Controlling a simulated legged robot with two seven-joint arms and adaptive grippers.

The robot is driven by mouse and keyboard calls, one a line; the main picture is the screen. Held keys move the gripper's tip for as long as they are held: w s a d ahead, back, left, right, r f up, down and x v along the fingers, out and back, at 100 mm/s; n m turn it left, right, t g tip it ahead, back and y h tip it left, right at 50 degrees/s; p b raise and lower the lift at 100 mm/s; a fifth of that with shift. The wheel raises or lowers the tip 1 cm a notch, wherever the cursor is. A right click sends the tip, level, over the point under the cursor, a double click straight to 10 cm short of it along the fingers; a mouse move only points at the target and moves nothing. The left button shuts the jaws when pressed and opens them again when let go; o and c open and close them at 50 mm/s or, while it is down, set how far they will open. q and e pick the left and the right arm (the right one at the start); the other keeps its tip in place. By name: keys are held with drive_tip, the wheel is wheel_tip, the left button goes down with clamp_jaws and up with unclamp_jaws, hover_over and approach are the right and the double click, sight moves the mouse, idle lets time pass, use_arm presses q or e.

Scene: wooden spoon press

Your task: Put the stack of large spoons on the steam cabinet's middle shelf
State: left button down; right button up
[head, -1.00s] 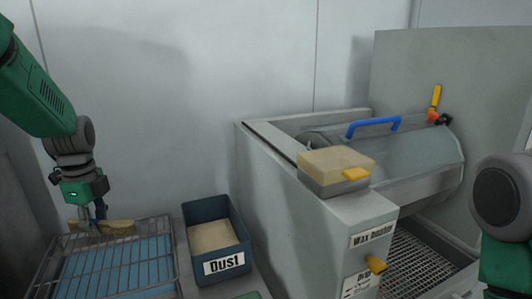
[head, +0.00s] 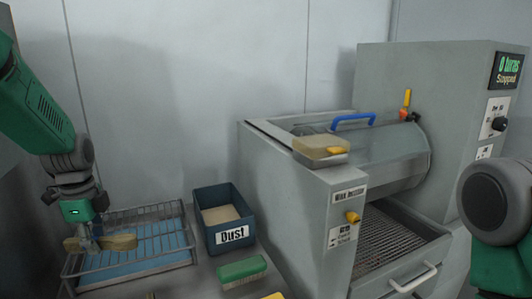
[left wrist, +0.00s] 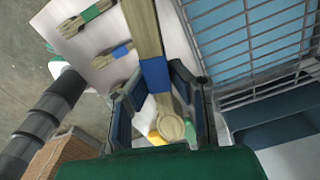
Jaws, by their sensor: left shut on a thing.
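My left gripper (head: 88,238) is at the left side of a wire rack in the head view. In the left wrist view its jaws (left wrist: 163,92) are shut on long wooden spoons with a blue band (left wrist: 156,73). I cannot tell how many spoons are in this stack. In the head view a rounded wooden end (head: 118,242) shows beside the gripper, over the rack; whether it touches the wires is unclear. My right arm shows at the right edge, but its gripper is out of view. No steam cabinet with shelves is recognisable.
A wire rack (head: 150,210) over a blue sheet stands next to a blue Dust bin (head: 232,236). A green-backed brush (head: 241,270) lies in front. The wax machine (head: 290,190) fills the middle and right. Smaller spoons (left wrist: 88,17) lie on a pale surface in the wrist view.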

use_arm(q)
drive_tip(key=shift+d+f+n, duration=0.7)
drive_tip(key=shift+d+f, duration=0.05)
drive_tip(key=shift+f, duration=0.1)
drive_tip(key=s+d+f+n, duration=0.3)
drive_tip(key=s+d+n, duration=0.1)
drive_tip(key=d, duration=0.1)
drive_tip(key=s+d+f+n, duration=0.2)
drive_tip(key=s+d+n, duration=0.2)
drive_tip(key=d+n, duration=0.1)
drive_tip(key=s+d+f+n, duration=0.3)
drive_tip(key=s+d+n, duration=0.1)
drive_tip(key=d, duration=0.2)
drive_tip(key=shift+s+f+n, duration=0.15)
drive_tip(key=shift+f+n, duration=0.2)
drive_tip(key=shift+n, duration=0.05)
drive_tip(key=shift+d, duration=0.15)
use_arm(e)
drive_tip(key=shift+w, duration=0.1)
use_arm(q)
drive_tip(key=shift+d, duration=0.1)
